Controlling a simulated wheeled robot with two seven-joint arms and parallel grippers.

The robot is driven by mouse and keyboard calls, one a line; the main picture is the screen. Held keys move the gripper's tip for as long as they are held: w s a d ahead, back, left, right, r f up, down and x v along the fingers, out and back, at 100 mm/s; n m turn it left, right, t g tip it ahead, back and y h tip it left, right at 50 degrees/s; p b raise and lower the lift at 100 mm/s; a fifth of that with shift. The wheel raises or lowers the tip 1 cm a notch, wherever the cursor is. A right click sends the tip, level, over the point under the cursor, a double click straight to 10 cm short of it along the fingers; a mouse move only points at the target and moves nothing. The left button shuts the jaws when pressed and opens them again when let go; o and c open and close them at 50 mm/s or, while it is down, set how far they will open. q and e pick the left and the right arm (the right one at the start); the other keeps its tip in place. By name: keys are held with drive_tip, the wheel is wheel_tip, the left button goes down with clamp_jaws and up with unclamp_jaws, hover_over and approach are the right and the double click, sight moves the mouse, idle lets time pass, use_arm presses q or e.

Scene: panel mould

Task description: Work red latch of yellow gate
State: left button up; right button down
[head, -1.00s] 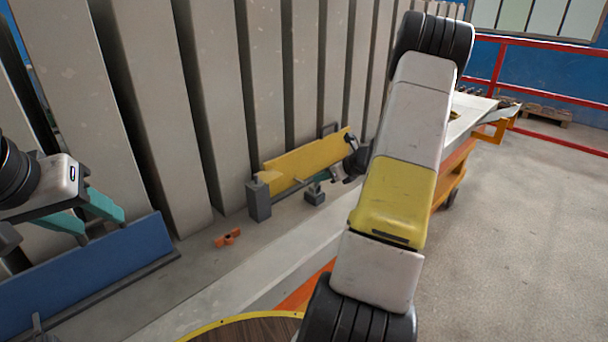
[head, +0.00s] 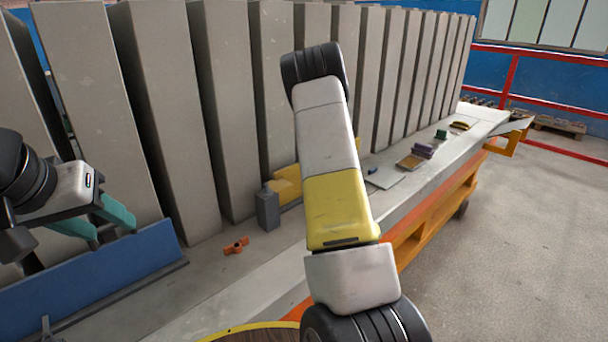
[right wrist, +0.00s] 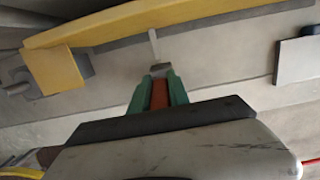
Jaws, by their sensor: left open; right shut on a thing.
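The yellow gate (head: 285,184) stands at the foot of the grey ribs, mostly hidden behind my right arm in the head view. In the right wrist view the yellow gate (right wrist: 160,18) runs as a long bar across the top. My right gripper (right wrist: 158,84), with teal fingers, is shut on the red latch (right wrist: 159,96), a red strip between the fingers. The latch's far end reaches a small grey part below the gate bar. The right gripper is hidden in the head view. My left gripper (head: 114,230) is open and empty above the blue panel.
The blue panel (head: 95,272) stands at the left. A grey block (head: 268,208) stands at the gate's near end, with an orange wing-shaped piece (head: 237,245) lying nearer. Several small items lie along the bench (head: 440,152) to the right. Tall grey ribs (head: 215,100) line the back.

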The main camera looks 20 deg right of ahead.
drive_tip(key=shift+w+a+g, duration=0.1)
drive_tip(key=shift+w+g, duration=0.2)
drive_tip(key=shift+w, duration=0.05)
drive_tip(key=shift+f, duration=0.1)
drive_tip(key=c, duration=1.2)
unclamp_jaws()
drive_tip(key=shift+c, duration=0.2)
wheel_tip(320, 180, up, 8)
drive_tip(key=shift+s+f, duration=0.1)
drive_tip(key=shift+f, duration=0.05)
